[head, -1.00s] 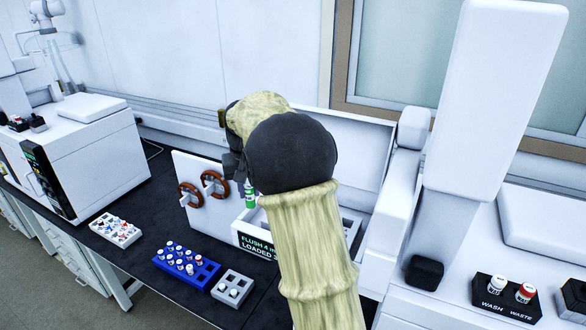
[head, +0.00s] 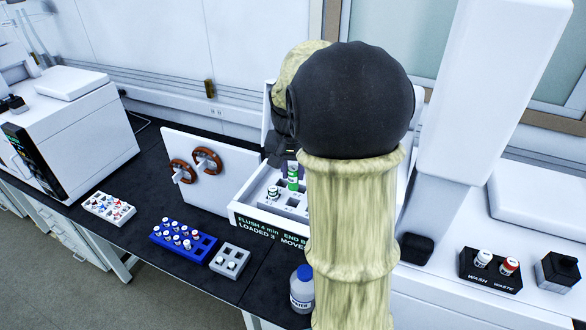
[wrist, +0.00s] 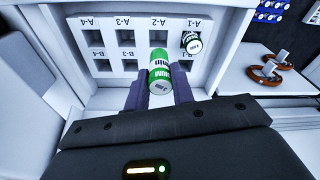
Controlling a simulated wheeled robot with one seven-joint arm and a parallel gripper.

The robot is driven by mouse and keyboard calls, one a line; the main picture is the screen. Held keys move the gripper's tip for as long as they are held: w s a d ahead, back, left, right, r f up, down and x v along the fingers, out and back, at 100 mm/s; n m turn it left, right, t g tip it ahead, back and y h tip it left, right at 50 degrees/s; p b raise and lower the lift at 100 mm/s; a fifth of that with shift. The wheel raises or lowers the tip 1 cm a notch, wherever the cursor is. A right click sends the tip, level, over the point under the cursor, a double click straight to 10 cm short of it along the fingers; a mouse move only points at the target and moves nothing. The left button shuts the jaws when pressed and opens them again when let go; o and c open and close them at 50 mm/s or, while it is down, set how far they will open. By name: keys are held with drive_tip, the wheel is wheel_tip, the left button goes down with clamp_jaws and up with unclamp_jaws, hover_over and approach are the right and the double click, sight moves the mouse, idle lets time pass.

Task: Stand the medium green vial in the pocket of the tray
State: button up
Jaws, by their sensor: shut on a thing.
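The medium green vial (head: 292,178), green with white bands, is held between the two fingers of my gripper (wrist: 161,90). It is tilted in the wrist view (wrist: 158,72), over the tray near the B-2 pocket. I cannot tell whether its lower end touches the tray. The grey tray (wrist: 140,45) has two rows of square pockets labelled A-1 to A-4 and B-1 to B-4. A second vial with a dark green and white top (wrist: 191,42) stands at A-1. My arm hides the right part of the tray in the head view.
The tray sits in a white open box (head: 245,211) with a front sign. A blue rack (head: 172,247), a small grey rack (head: 243,257) and a blue-capped bottle (head: 302,295) are in front.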

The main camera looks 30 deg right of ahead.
drive_tip(key=shift+w+f+b, duration=0.1)
drive_tip(key=shift+f+b, duration=1.4)
drive_tip(key=shift+f, duration=0.35)
drive_tip(key=shift+w+a+f, duration=0.1)
drive_tip(key=shift+f, duration=0.1)
drive_tip(key=shift+s+r, duration=0.1)
drive_tip(key=shift+s, duration=0.1)
drive_tip(key=shift+s, duration=0.1)
drive_tip(key=shift+s, duration=0.1)
